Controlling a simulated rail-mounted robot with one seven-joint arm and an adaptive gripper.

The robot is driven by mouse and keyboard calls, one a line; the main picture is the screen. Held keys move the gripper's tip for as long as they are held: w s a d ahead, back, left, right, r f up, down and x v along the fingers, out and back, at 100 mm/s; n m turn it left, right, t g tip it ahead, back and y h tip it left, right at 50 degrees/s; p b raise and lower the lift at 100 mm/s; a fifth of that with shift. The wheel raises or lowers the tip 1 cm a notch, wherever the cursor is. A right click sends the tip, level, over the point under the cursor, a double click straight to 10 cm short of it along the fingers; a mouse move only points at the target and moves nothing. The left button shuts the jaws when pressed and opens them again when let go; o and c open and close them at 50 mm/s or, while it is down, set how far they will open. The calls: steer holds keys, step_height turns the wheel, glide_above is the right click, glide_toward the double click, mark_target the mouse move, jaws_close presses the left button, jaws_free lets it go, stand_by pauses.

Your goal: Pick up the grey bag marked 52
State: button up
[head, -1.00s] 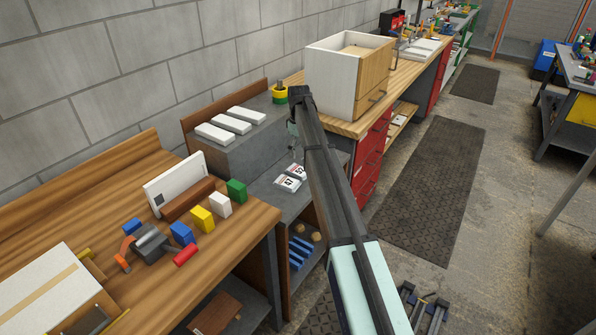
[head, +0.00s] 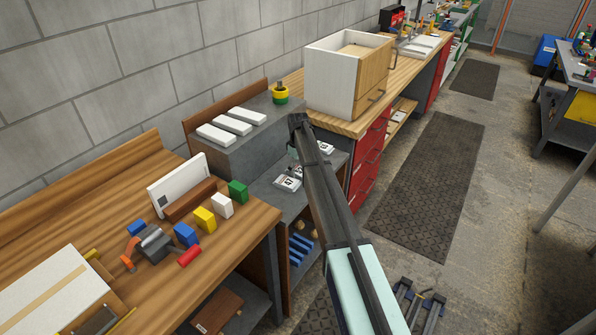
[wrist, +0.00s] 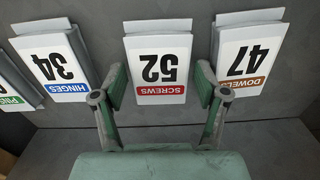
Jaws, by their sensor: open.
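The grey bag marked 52 (wrist: 158,68) lies flat in the middle of the wrist view. It has a white face and a red SCREWS label, and its number reads upside down. My gripper (wrist: 161,86) is open, with one finger at each side of the bag's near part; whether they touch it I cannot tell. In the head view the 52 bag is mostly hidden behind my arm and gripper. The bag marked 47 (wrist: 248,57), with a brown DOWELS label, lies to its right. It also shows in the head view (head: 287,183).
The bag marked 34 (wrist: 55,64) lies left of the 52 bag. A partly cut-off green-labelled bag (wrist: 12,92) is farther left. The bags lie on a grey shelf (wrist: 270,125), below a raised ledge with white blocks (head: 232,125). A wooden workbench (head: 130,200) stands at left.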

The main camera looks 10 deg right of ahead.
steer(key=c, duration=1.1)
steer(key=shift+r, duration=0.2)
